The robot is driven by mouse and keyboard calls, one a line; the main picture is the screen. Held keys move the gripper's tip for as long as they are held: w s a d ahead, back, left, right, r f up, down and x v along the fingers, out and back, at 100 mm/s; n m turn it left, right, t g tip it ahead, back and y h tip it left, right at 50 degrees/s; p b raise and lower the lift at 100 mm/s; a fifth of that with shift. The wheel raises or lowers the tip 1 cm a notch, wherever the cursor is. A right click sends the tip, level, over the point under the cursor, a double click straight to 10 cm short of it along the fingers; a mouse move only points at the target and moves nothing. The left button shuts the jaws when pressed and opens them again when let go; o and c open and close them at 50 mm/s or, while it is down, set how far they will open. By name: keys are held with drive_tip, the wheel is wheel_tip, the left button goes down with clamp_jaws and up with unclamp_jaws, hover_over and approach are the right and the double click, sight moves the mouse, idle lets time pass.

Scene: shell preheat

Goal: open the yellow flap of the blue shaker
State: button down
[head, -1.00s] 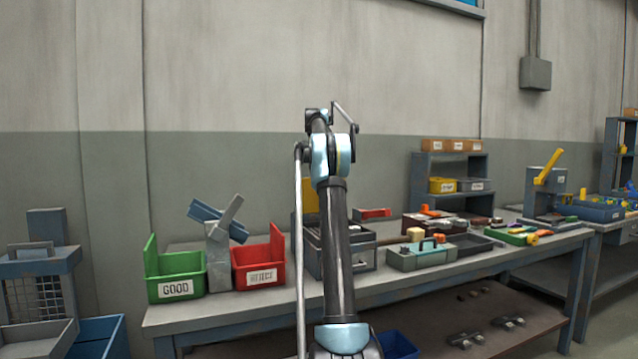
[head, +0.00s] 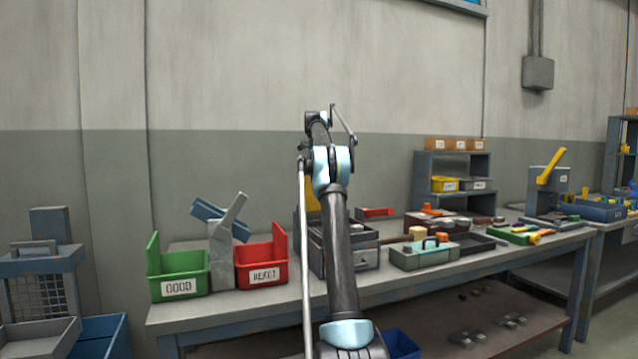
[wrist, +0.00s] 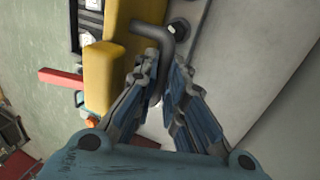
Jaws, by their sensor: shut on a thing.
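In the wrist view my gripper (wrist: 164,62) has its two fingers around a dark bent handle (wrist: 138,32), closed on its lower part. A yellow block (wrist: 102,75) stands just left of the fingers, with a larger yellow surface (wrist: 128,15) above it. I cannot tell whether these are the flap. In the head view my arm hides the gripper and most of a yellow panel (head: 312,203) behind it. The blue shaker is not clearly recognisable in either view.
A workbench holds a green bin (head: 178,283), a red bin (head: 262,270), a drawer unit (head: 366,258) and a grey-green toolbox (head: 424,256). A box with a yellow lever (head: 551,165) stands farther right. A pale grey surface (wrist: 235,60) lies right of my fingers.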

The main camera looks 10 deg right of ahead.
drive_tip(key=c, duration=1.7)
unclamp_jaws()
drive_tip(key=shift+d, duration=0.25)
drive_tip(key=shift+o, duration=0.2)
drive_tip(key=shift+a, duration=0.1)
drive_tip(key=shift+s+r, duration=0.1)
drive_tip(key=shift+s, duration=0.05)
